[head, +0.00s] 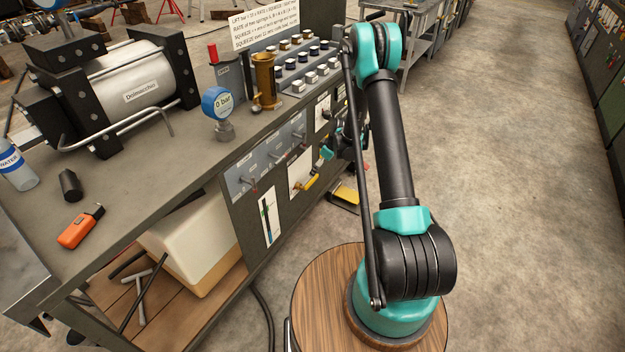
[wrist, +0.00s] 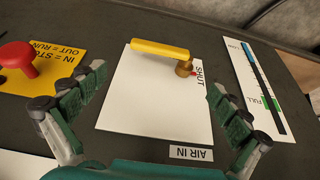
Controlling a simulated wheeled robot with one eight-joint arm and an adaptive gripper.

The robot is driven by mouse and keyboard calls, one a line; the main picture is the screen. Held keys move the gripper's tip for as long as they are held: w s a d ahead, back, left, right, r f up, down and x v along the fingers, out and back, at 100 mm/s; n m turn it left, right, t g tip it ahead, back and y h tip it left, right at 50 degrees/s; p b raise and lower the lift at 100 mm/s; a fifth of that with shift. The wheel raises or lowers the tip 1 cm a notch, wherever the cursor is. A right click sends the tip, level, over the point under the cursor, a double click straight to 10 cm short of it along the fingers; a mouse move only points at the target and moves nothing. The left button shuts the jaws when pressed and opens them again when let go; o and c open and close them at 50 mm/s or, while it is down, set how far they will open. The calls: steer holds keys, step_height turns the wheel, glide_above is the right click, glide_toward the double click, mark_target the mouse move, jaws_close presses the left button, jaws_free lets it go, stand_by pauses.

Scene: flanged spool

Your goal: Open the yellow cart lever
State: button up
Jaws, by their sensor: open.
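The yellow lever (wrist: 160,49) is on a white plate (wrist: 150,105) in the wrist view. It lies nearly level, reaching left from a brass pivot (wrist: 184,69) beside a red mark and the word SHUT. An AIR IN label (wrist: 191,153) sits by the plate's lower edge. My gripper (wrist: 157,83) is open and empty, its green-padded fingers on either side of the plate; the lever shows between and beyond the fingertips, apart from them. In the head view the lever (head: 309,183) is on the bench's front panel, just below my gripper, which my arm partly hides.
A red mushroom button (wrist: 18,57) on a yellow plate is left of my gripper in the wrist view. A strip gauge (wrist: 255,85) is at right. Open floor (head: 510,190) lies right of my arm.

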mark_target(311, 180)
steer(key=x, duration=0.9)
steer(key=shift+a+f, duration=0.1)
steer(key=shift+f, duration=0.3)
steer(key=c, duration=1.3)
steer(key=shift+w, duration=0.1)
steer(key=shift+c, duration=0.2)
